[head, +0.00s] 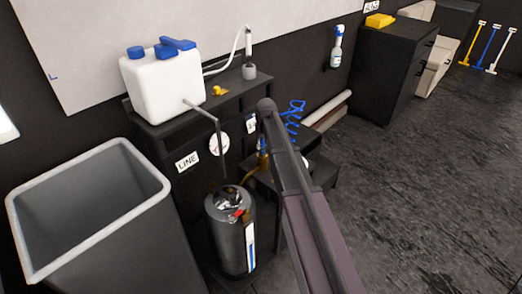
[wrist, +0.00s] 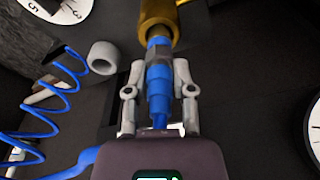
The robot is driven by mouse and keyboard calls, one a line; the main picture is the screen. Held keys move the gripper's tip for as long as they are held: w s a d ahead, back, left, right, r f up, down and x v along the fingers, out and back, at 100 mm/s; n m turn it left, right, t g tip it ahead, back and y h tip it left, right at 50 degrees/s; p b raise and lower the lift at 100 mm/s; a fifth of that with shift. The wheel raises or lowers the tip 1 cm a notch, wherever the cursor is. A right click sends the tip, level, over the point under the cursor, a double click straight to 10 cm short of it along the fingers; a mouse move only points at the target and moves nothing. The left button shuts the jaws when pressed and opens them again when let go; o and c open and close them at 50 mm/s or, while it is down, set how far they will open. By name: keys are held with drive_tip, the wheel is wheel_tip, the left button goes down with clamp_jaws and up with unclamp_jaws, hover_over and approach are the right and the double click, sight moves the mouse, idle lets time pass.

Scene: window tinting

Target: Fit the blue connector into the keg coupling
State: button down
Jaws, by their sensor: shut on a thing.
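In the wrist view my gripper (wrist: 158,78) is shut on the blue connector (wrist: 159,76), with one finger on each side of it. The brass keg coupling (wrist: 168,14) is straight ahead at the top of that view. The connector's front end lies at the coupling's mouth and overlaps it; I cannot tell how deep it sits. In the head view the brass coupling (head: 262,160) shows small beside my arm, which hides most of my gripper. The dark keg (head: 229,242) stands below and left.
A coiled blue hose (wrist: 45,95) hangs left in the wrist view. A grey ring-shaped piece (wrist: 103,57) and a dial (wrist: 315,130) flank the gripper. In the head view a grey bin (head: 85,215) and a white canister (head: 160,85) stand left. Floor on the right is clear.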

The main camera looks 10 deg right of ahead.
drive_tip(key=shift+f, duration=0.45)
drive_tip(key=shift+f+b, duration=0.2)
drive_tip(key=shift+b, duration=0.2)
drive_tip(key=shift+c, duration=2.3)
unclamp_jaws()
drive_tip(key=shift+r, duration=0.1)
drive_tip(key=shift+r, duration=0.15)
wheel_tip(320, 180, up, 12)
drive_tip(key=s+p, duration=0.1)
drive_tip(key=p, duration=1.1)
drive_tip(key=shift+s+d, duration=0.25)
drive_tip(key=shift+s, duration=0.15)
